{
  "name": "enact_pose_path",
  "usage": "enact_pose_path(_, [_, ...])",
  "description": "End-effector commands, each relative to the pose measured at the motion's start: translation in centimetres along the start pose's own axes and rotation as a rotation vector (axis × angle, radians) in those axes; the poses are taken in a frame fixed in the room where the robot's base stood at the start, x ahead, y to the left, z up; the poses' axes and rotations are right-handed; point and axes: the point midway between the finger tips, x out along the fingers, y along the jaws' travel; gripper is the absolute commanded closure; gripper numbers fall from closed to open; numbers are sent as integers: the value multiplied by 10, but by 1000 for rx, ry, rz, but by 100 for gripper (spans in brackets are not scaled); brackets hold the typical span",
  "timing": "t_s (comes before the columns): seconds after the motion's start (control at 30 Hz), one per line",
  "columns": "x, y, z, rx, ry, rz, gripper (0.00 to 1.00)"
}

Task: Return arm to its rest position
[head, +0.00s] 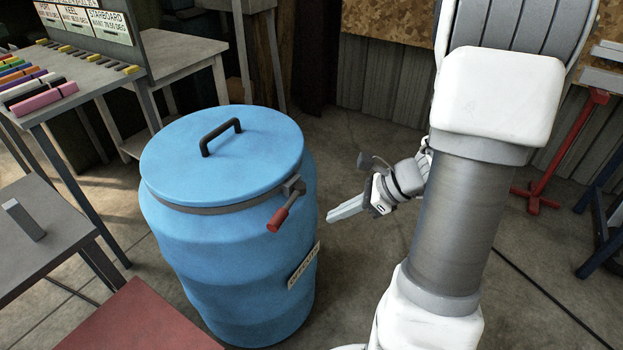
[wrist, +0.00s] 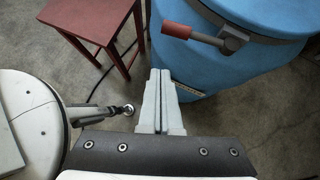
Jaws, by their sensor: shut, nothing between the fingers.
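My gripper (head: 347,210) is to the right of the blue barrel in the head view, apart from its side. Its two pale fingers are together with nothing between them, as the wrist view (wrist: 159,75) also shows. My arm comes down on the right of the head view, partly in front of the floor and wall behind. The blue barrel (head: 220,155) stands upright with its lid on. It also shows at the upper right of the wrist view (wrist: 220,68).
A red table (head: 135,320) and a grey table (head: 40,240) stand at left. A workbench (head: 85,85) with coloured bars is behind them. A red stand (head: 545,185) is at right. Some floor between is bare.

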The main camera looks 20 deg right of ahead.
Motion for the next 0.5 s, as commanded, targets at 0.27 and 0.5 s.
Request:
enact_pose_path(0.27, [2, 12, 14, -129, 31, 35, 100])
enact_pose_path(0.5, [4, 74, 63, -905, 191, 242, 100])
